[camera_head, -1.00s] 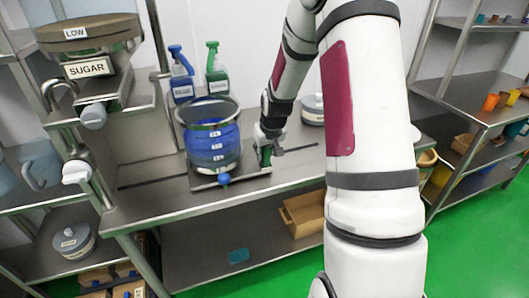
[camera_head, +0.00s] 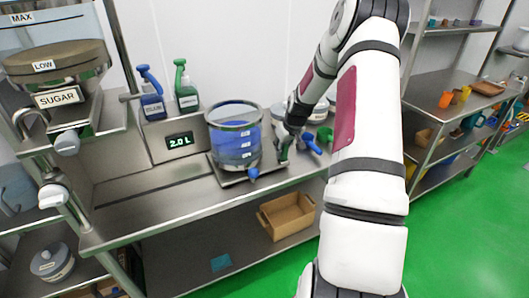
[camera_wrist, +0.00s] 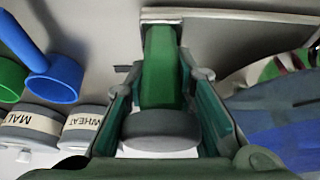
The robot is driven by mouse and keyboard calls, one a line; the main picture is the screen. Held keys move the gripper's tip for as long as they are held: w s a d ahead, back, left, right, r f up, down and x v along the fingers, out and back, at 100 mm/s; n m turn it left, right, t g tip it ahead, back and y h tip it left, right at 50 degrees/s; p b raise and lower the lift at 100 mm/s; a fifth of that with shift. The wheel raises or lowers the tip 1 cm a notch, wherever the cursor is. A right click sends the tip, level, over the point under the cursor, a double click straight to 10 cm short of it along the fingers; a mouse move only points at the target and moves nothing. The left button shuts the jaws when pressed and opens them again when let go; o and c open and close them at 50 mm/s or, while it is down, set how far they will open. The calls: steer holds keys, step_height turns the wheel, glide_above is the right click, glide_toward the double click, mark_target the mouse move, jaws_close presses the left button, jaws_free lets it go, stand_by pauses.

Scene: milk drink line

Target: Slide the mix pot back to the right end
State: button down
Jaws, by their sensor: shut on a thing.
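The mix pot (camera_head: 236,140) is a clear round vessel with blue liquid and level labels. It stands upright on a flat metal slide plate (camera_head: 232,180) on the steel bench, with a blue knob (camera_head: 253,174) at its front. My gripper (camera_head: 285,148) is at the right side of the pot. In the wrist view my gripper (camera_wrist: 160,110) is shut on a green upright handle (camera_wrist: 160,65) with a grey rounded end. The blue of the pot (camera_wrist: 285,130) shows to the right there.
A display (camera_head: 180,141) reads 2.0 L, left of the pot. Spray bottles stand behind it. The sugar dispenser (camera_head: 60,85) is at the left. A blue scoop (camera_wrist: 55,75) and tins labelled MALT (camera_wrist: 30,125) and WHEAT (camera_wrist: 85,125) are beyond my gripper.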

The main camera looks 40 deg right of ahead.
steer(key=d, duration=0.1)
steer(key=s+d, duration=0.1)
steer(key=d, duration=0.3)
steer(key=shift+s+d, duration=0.15)
steer(key=shift+s, duration=0.2)
steer(key=shift+d, duration=0.1)
steer(key=c, duration=1.4)
jaws_free()
steer(key=shift+r, duration=0.1)
steer(key=v, duration=1.2)
